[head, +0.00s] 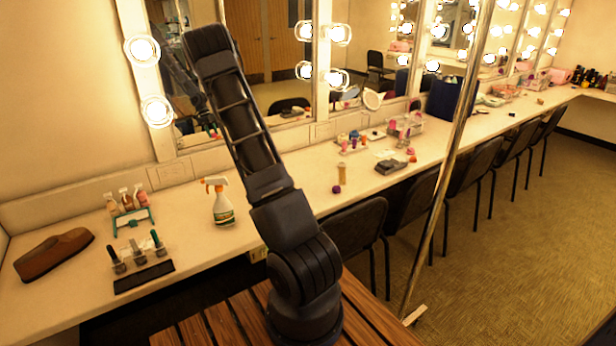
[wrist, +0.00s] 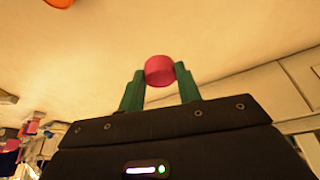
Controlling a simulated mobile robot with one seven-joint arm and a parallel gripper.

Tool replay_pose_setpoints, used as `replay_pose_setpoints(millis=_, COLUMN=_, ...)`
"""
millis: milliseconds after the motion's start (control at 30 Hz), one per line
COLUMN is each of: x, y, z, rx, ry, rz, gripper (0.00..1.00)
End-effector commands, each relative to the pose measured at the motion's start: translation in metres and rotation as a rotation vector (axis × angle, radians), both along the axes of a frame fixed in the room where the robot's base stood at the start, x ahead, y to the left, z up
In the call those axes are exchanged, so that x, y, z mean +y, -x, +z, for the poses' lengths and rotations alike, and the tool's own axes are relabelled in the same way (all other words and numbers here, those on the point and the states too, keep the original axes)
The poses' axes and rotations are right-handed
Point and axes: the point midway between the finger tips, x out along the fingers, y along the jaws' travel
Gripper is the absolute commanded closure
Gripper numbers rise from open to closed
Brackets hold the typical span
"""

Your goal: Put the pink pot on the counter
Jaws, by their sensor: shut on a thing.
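The pink pot (wrist: 159,70) is a small round pot held between the green fingertips of my gripper (wrist: 160,80) in the wrist view. My gripper is shut on it, with a finger on either side. The cream counter (wrist: 100,60) fills much of the wrist view behind the pot; I cannot tell whether the pot touches it. In the head view the counter (head: 285,202) runs along the mirrors.
A spray bottle (head: 222,204), a brown shoe-like object (head: 54,253) and small bottles (head: 136,255) stand on the left part of the counter. A small purple pot (head: 337,189) and a grey box (head: 391,166) are to the right. Chairs (head: 357,232) and a metal pole (head: 446,170) stand in front.

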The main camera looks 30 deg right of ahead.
Motion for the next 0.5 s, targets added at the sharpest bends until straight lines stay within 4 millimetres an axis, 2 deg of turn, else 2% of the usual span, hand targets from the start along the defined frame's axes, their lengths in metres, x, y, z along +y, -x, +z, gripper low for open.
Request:
replay_pose_setpoints(millis=33, x=-0.021, y=0.005, z=0.01, rx=-0.002, ry=0.002, rz=-0.042, gripper=0.88)
replay_pose_setpoints(millis=200, x=-0.087, y=0.027, z=0.04, rx=-0.002, ry=0.003, rz=-0.182, gripper=0.88)
replay_pose_setpoints(millis=400, x=-0.157, y=0.061, z=0.078, rx=-0.007, ry=0.002, rz=-0.348, gripper=0.88)
replay_pose_setpoints(millis=500, x=-0.186, y=0.079, z=0.095, rx=-0.01, ry=0.0, rz=-0.422, gripper=0.88)
